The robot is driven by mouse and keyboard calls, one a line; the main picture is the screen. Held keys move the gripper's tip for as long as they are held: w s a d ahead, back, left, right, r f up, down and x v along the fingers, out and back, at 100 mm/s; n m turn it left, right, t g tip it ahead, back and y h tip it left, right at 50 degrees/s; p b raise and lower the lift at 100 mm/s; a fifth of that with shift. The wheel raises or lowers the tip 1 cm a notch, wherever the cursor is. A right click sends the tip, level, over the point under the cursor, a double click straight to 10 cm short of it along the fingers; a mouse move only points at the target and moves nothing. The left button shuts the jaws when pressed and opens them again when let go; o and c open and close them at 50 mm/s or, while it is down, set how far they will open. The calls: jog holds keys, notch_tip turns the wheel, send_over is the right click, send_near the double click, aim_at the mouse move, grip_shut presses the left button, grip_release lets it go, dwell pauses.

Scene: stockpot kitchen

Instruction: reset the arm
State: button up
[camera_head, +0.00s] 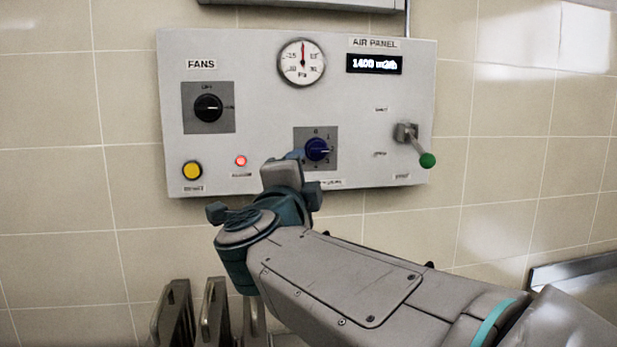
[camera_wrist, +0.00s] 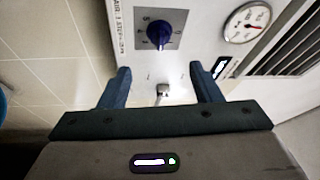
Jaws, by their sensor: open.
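My gripper (camera_head: 300,160) is in front of the lower middle of the grey air panel (camera_head: 270,60), near the blue rotary knob (camera_head: 317,149). In the wrist view my gripper (camera_wrist: 159,76) has its two fingers spread apart with nothing held between them. The blue knob (camera_wrist: 159,33) shows beyond the fingertips there, apart from them. My arm reaches in from the lower right of the head view and hides the wall below the panel.
The panel also carries a black fan switch (camera_head: 208,107), a yellow button (camera_head: 192,170), a lit red lamp (camera_head: 240,160), a gauge (camera_head: 301,62), a display (camera_head: 374,64) and a green-tipped lever (camera_head: 427,160) sticking out. Dark upright handles (camera_head: 175,312) stand below left.

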jog(key=s+d+f+n+g+y+p, duration=0.1)
jog(key=s+d+f+n+g+y, duration=0.2)
jog(key=f+n, duration=0.55)
jog(key=s+d+f+n+g+y, duration=0.1)
jog(key=d+f+n+g+y, duration=0.35)
jog(key=f, duration=0.65)
jog(key=s+d+f+n+g+h, duration=0.4)
jog(key=s+d+f+g, duration=0.5)
jog(key=s+d+f, duration=0.4)
jog(key=s+f+h+p, duration=0.1)
jog(key=s, duration=0.2)
jog(key=shift+d+f, duration=0.25)
jog(key=shift+f, duration=0.15)
jog(key=shift+h, duration=0.25)
dwell(2.1)
